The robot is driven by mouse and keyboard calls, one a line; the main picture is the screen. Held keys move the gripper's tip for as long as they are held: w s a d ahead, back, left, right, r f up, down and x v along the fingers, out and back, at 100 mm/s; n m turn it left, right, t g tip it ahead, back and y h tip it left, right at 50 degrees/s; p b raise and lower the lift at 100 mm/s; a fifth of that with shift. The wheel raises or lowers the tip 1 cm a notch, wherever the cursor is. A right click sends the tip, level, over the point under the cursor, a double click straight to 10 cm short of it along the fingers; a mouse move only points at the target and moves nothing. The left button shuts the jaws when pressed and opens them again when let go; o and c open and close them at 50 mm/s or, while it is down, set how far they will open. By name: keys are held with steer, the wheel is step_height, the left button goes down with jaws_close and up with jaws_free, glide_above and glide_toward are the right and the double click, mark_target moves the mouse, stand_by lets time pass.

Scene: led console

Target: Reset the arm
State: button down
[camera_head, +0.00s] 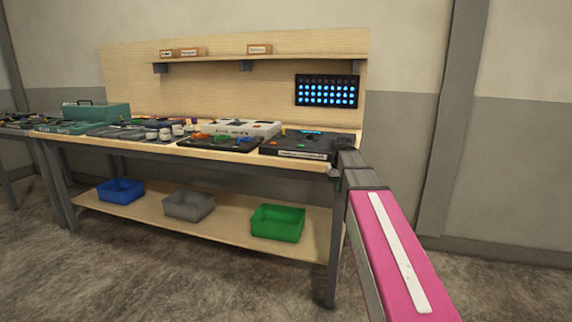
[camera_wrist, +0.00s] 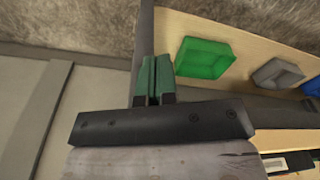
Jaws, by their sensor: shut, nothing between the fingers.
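My gripper shows in the wrist view (camera_wrist: 154,78) with its two green-tipped fingers together and nothing between them. It is in front of the right end of the workbench (camera_head: 250,172). In the head view my pink arm reaches up from the lower right toward the bench's right front corner, and the fingers cannot be made out there. A black console (camera_head: 300,146) with colored buttons sits on the bench top beside the arm's far end. I cannot tell whether the arm touches the bench.
A lit LED panel (camera_head: 327,91) hangs on the wooden backboard. A white console (camera_head: 240,128) and a teal toolbox (camera_head: 97,111) stand on the bench. Blue (camera_head: 121,191), grey (camera_head: 188,205) and green (camera_head: 278,223) bins sit on the lower shelf. The floor right of the bench looks clear.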

steer(key=s+a+f+m+g, duration=0.1)
steer(key=s+f, duration=2.1)
steer(key=f, duration=0.5)
steer(key=shift+s+a, duration=0.2)
